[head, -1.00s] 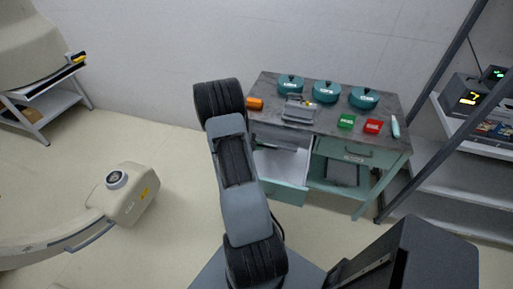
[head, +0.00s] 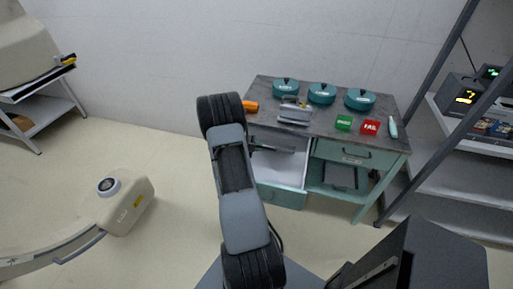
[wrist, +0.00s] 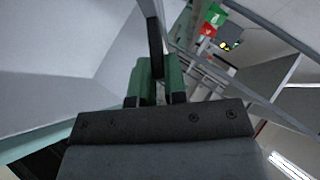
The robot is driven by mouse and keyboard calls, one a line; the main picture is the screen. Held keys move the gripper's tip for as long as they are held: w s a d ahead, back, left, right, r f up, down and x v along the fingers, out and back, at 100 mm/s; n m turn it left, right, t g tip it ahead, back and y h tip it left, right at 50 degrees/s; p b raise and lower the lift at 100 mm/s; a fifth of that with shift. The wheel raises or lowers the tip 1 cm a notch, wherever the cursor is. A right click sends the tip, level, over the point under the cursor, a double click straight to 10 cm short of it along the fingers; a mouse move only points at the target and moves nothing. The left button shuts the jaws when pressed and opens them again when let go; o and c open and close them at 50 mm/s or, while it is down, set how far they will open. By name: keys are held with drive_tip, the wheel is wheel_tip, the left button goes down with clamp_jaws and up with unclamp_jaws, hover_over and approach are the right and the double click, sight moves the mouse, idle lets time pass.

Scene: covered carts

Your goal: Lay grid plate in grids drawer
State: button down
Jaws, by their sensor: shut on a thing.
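The grid plate (wrist: 154,48) is a thin dark strip seen nearly edge-on in the wrist view. My gripper (wrist: 156,86) is shut on it, the plate standing between the green fingers. In the head view my gripper (head: 256,146) is mostly hidden behind my arm, with a dark bar reaching right over the open drawer. The open drawer (head: 280,195) is at the cart's left, with a pale green front and white inside. Its pale inner walls seem to fill the left of the wrist view (wrist: 55,85). I cannot tell whether the plate touches the drawer.
The cart top (head: 325,122) holds several teal round containers, a grey device (head: 295,113), an orange item (head: 250,106), and green (head: 344,122) and red (head: 370,127) signs. A shut drawer (head: 355,153) is at right, above an open shelf. A grey rack (head: 455,170) stands right.

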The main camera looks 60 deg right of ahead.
drive_tip(key=c, duration=1.1)
unclamp_jaws()
drive_tip(key=shift+a, duration=0.1)
drive_tip(key=v, duration=1.3)
drive_tip(key=shift+w+a+r+b, duration=0.15)
drive_tip(key=shift+a+r+b, duration=0.1)
drive_tip(key=shift+b, duration=0.2)
